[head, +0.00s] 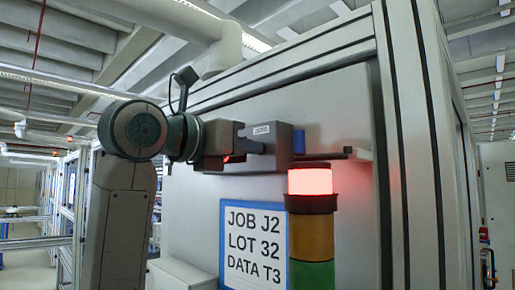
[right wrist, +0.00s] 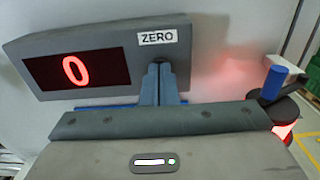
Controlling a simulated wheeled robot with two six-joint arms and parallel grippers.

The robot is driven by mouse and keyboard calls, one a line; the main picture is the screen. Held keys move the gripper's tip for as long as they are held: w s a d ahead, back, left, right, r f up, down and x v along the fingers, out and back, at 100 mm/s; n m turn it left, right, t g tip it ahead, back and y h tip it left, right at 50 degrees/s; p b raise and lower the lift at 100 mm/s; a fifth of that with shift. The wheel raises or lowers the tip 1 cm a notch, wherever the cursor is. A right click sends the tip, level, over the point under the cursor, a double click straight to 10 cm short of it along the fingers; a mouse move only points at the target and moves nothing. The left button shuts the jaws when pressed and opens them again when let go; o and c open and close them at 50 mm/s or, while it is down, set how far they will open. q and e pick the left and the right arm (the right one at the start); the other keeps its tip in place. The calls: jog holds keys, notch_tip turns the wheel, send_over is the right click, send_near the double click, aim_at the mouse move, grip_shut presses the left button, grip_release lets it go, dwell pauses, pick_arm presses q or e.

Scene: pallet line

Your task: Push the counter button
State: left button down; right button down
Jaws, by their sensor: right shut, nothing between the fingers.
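In the right wrist view the counter (right wrist: 100,35) shows a red "0" on a dark display (right wrist: 77,70). A white label (right wrist: 157,37) reads "ZERO". My right gripper (head: 262,148) is shut and empty, in front of the counter. Its fingertips (right wrist: 158,68) are just below the label and cover that part of the face. The button itself is hidden behind them. I cannot tell whether they touch it. My left gripper is not in view.
A signal tower (head: 312,220) with its red top lit stands right of and below the counter. A blue cylinder (right wrist: 275,82) is on a dark bracket beside it.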

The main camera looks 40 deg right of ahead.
jog(key=shift+s+a, duration=0.15)
jog(key=shift+a, duration=1)
jog(key=shift+s+a, duration=0.1)
jog(key=shift+a, duration=1.05)
